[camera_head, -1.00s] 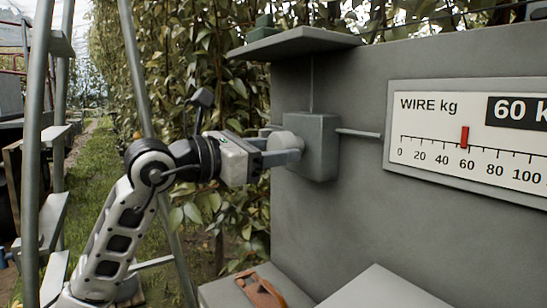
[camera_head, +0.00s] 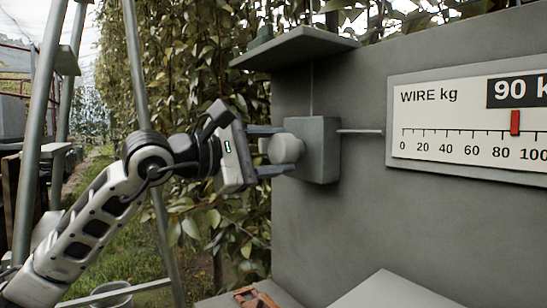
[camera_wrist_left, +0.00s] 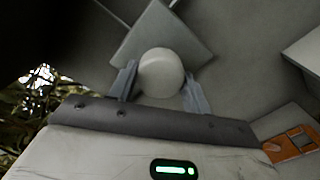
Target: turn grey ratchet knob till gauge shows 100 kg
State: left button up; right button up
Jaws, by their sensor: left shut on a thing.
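The grey ratchet knob (camera_head: 289,149) is a round, pale disc on the left side of a grey box (camera_head: 322,148) fixed to the grey panel. My left gripper (camera_head: 281,150) is shut on the knob, one finger above it and one below. In the left wrist view the knob (camera_wrist_left: 161,73) sits between the two fingers. The gauge (camera_head: 450,142) is marked WIRE kg. Its red marker (camera_head: 515,122) stands between 80 and 100, and the dark readout (camera_head: 518,92) shows 90, cut off at the frame edge. My right gripper is out of view.
A flat ledge (camera_head: 295,46) juts out above the box, with a small green object (camera_head: 262,30) on it. A thin rod (camera_head: 361,131) runs from box to gauge. An orange-brown item (camera_head: 258,298) lies below. Metal ladder legs (camera_head: 40,130) stand at left, with foliage behind.

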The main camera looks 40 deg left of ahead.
pick_arm(q)
jog(key=shift+m, duration=1.9)
jog(key=o, duration=1)
jog(key=shift+c, duration=0.2)
